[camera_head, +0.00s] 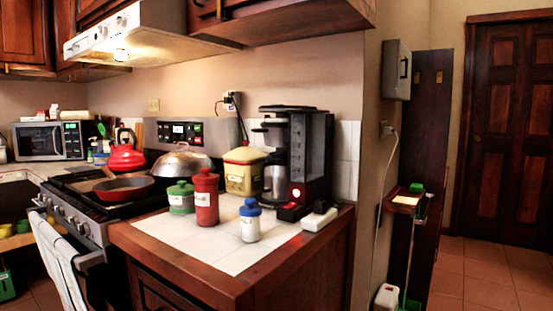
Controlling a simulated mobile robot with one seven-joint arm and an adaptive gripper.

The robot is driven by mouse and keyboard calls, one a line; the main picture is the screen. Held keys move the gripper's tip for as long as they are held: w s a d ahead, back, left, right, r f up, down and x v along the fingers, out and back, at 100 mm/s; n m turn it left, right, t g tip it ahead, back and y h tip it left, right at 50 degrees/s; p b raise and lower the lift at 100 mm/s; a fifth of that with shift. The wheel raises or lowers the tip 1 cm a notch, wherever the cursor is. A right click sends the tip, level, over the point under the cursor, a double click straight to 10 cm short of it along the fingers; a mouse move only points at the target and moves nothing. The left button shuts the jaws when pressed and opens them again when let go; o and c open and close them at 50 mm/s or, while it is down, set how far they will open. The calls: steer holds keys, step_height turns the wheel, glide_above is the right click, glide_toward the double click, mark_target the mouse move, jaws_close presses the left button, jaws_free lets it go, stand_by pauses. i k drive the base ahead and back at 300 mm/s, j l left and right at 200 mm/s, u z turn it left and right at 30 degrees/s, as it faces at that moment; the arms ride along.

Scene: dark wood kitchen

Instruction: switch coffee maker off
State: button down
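The black coffee maker (312,155) stands at the right end of the white-tiled counter, against the wall. A silver carafe (276,178) sits in its left side. A round red light (296,193) glows low on its front. A red switch-like part (291,206) shows at its base, in front; its position is too small to tell. My gripper is not in view.
Red (206,197), green (181,197) and blue-lidded (250,221) jars and a yellow canister (244,172) stand left of the coffee maker. A white power strip (319,219) lies by its base. The stove (90,215) is at left. Tiled floor (485,270) is free at right.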

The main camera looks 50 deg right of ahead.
mark_target(291, 205)
steer(key=z, duration=1.5)
